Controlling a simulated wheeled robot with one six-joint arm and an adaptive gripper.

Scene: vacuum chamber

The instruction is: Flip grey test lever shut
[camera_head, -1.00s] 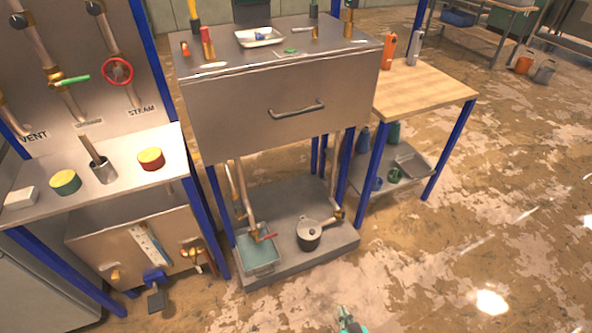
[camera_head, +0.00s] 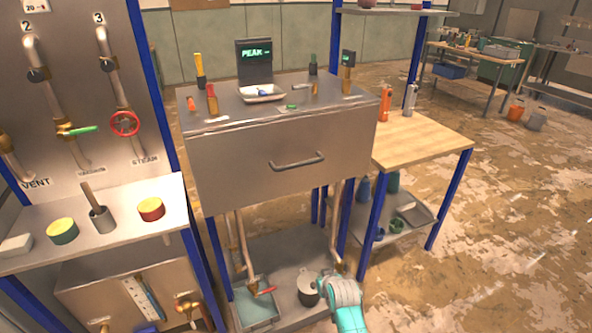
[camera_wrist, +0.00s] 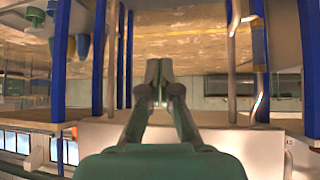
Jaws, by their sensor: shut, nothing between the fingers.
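I cannot make out the grey test lever for certain in either view. Two copper pipes run down under the steel cabinet (camera_head: 290,140) in the head view. The left pipe (camera_head: 244,245) ends in a tap with a red handle (camera_head: 266,291) over a water tray (camera_head: 256,312). The right pipe (camera_head: 334,228) goes down beside a grey pot (camera_head: 307,288); its lower fitting is partly hidden by my teal arm. My gripper shows in the wrist view (camera_wrist: 158,68), fingers together and empty, pointing between upright posts and pipes.
Blue posts (camera_head: 370,215) of the wooden side table stand to the right of my arm. A lower shelf (camera_head: 408,220) there holds bottles. At the left is a bench with tins and a valve panel (camera_head: 75,80). The floor (camera_head: 490,240) at the right is open.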

